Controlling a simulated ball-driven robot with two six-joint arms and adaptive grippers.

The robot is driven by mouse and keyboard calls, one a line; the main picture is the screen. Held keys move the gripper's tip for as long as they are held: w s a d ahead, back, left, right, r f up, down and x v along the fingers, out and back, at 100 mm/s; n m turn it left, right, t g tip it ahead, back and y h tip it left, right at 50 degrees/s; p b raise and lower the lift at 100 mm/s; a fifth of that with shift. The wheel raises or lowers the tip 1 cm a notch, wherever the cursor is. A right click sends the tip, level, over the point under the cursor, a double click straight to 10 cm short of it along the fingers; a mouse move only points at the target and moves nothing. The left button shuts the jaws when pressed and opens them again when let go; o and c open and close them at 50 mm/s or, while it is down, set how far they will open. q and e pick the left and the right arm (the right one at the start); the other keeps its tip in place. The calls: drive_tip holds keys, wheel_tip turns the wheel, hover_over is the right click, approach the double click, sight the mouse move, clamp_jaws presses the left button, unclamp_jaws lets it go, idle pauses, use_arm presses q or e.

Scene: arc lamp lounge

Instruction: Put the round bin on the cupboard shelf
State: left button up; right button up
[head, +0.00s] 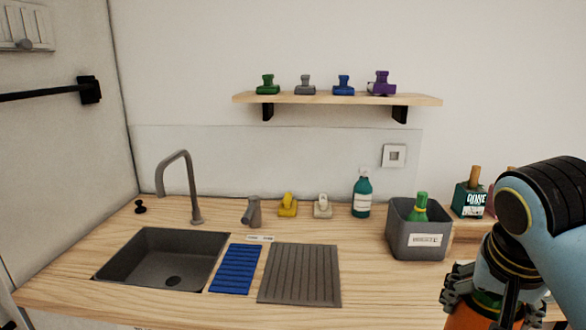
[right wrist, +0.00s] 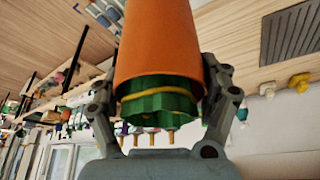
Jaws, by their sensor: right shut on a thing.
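An orange round bin (head: 470,317), tapering, shows at the bottom right of the head view, partly cut off and partly covered by my right arm. In the right wrist view the orange bin (right wrist: 160,40) fills the upper middle, with a dark green ribbed part and a yellow band at its end. My right gripper (right wrist: 160,90) is shut on it, one finger on each side. In the head view the right gripper (head: 490,295) is partly hidden by its own wrist. My left gripper is out of view. No shelf clearly belonging to a cupboard shows.
A wooden wall shelf (head: 330,98) carries several coloured objects. Below, the counter (head: 180,212) has a sink (head: 160,262), a blue mat (head: 236,270), a grey ribbed mat (head: 300,275), a teal bottle (head: 361,196) and a grey labelled box (head: 403,240) with a green bottle in it.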

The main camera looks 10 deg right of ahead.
drive_tip(key=shift+f, duration=0.35)
drive_tip(key=shift+w+f+b, duration=0.3)
drive_tip(key=shift+f+b, duration=0.35)
drive_tip(key=shift+b, duration=0.1)
drive_tip(key=shift+s+f+b, duration=0.15)
drive_tip(key=shift+f+b, duration=0.55)
drive_tip(key=shift+b, duration=0.05)
use_arm(q)
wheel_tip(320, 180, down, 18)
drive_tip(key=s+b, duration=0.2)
drive_tip(key=b, duration=1.2)
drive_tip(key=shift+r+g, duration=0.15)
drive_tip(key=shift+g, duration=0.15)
use_arm(e)
wheel_tip(320, 180, down, 15)
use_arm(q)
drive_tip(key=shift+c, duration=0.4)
use_arm(e)
drive_tip(key=shift+s+r, duration=0.1)
